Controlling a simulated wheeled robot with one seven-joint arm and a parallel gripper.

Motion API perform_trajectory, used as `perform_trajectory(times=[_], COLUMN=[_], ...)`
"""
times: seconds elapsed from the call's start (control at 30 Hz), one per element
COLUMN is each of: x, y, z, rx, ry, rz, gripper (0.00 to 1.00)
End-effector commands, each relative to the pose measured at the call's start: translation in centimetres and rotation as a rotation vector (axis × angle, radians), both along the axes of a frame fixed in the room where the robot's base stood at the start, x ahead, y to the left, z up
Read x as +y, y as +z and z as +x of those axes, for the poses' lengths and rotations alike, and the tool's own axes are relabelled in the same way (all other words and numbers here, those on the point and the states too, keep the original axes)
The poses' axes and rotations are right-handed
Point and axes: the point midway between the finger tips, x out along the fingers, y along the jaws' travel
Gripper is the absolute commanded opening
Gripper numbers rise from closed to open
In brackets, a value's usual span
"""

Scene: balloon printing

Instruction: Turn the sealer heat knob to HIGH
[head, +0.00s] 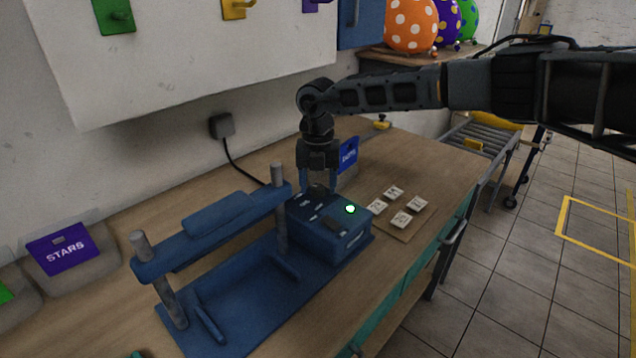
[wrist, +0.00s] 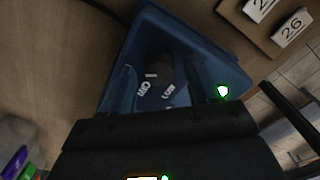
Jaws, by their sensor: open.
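The blue sealer (head: 220,285) stands on the wooden bench, with its control box (head: 345,240) at the right end. A lit green lamp is on the box top. My gripper (head: 318,190) points down over the back of the box, open, its fingers apart. The dark round heat knob (wrist: 160,68) shows on the box top in the wrist view, with small white labels beside it. One label appears to read OFF; the others are too blurred to read surely. The knob seems to lie between my fingers; I cannot tell whether they touch it. Its pointer direction is unclear.
The sealer's raised blue bar (head: 210,235) on two grey posts stands left of my gripper. A board with numbered white tiles (head: 402,222) lies to the right. A blue sign (head: 348,155) stands behind. A purple STARS bin (head: 60,250) is at far left.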

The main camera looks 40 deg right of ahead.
Motion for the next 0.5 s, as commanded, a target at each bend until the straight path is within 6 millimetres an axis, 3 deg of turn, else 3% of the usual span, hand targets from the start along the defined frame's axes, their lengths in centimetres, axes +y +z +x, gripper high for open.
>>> perform_trajectory(times=[0.17, 0.5], x=[-0.1, -0.1], y=[0.6, 5.7], z=[0.0, 0.0], rx=[-0.001, -0.002], ry=[0.001, 0.000], rz=[-0.001, -0.002], gripper=[0.61, 0.61])
